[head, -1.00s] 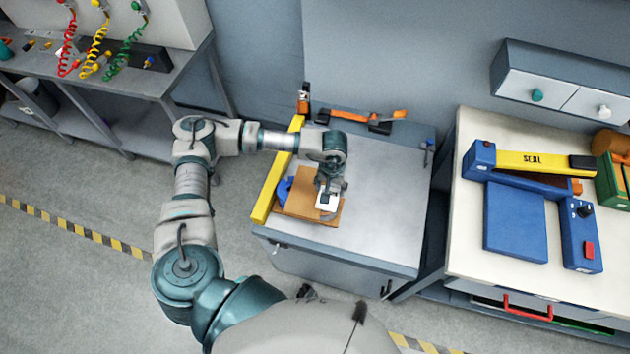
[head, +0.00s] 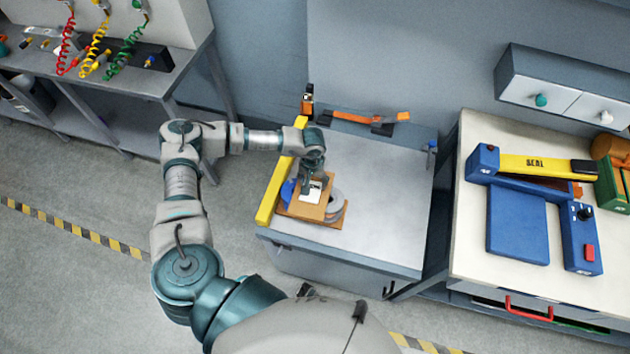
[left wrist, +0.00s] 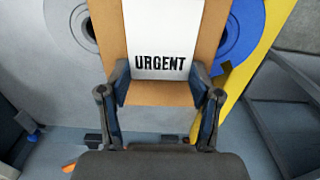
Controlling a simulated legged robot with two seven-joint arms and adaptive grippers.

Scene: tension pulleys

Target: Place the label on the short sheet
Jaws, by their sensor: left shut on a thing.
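A white label (head: 313,189) printed "URGENT" is between the fingers of my left gripper (head: 313,184). In the left wrist view the label (left wrist: 164,35) lies in front of a plain brown sheet (left wrist: 150,93), and the fingertips of my left gripper (left wrist: 160,88) sit at its side edges. The brown sheet (head: 305,212) is on the grey bench at its left side. I cannot tell whether the label touches the sheet. My right gripper is not in view.
A blue roll (head: 287,191) and a grey roll (head: 336,203) flank the sheet, with a darker brown base below. A yellow bar (head: 277,186) runs along the left edge of the bench (head: 385,200). An orange tool (head: 375,117) lies at the back. The bench's right half is clear.

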